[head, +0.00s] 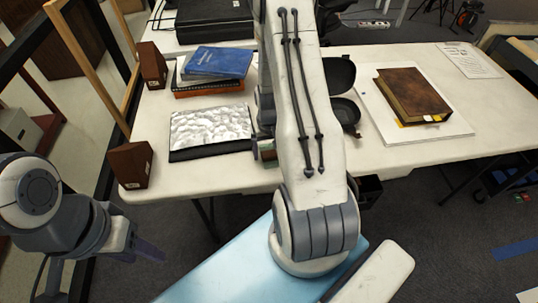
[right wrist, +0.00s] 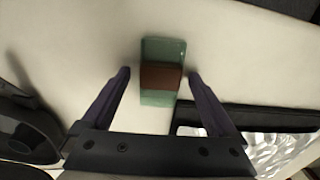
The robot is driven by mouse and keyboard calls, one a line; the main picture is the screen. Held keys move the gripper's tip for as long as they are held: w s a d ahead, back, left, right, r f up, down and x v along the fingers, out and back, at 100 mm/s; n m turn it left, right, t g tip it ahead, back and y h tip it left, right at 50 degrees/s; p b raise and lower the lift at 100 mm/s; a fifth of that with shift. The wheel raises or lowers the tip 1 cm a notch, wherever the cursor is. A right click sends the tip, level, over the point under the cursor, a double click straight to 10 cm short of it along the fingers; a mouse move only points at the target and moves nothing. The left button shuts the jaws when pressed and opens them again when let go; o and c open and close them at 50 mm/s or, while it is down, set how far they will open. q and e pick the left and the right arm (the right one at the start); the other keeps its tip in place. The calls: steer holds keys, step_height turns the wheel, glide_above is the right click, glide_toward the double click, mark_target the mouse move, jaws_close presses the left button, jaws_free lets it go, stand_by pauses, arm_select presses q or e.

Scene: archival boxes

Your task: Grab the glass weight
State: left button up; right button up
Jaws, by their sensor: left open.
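The glass weight (right wrist: 162,98) is a green translucent block with a brown band across its middle, on the pale tabletop. In the right wrist view, my right gripper (right wrist: 159,72) is open, with one finger on each side of it and a visible gap on both sides. In the head view, my right arm hides most of that gripper; a small greenish part of the weight (head: 267,153) seems to show beside the arm. My left gripper (head: 145,250) is at the lower left, off the table and empty.
A silvery crumpled sheet on a black pad (head: 210,127) lies left of the weight. A blue book (head: 217,62) tops a stack behind it. Brown blocks (head: 130,165) stand at the left edge. A brown book (head: 412,94) lies on a white board at right.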

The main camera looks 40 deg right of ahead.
jaws_close()
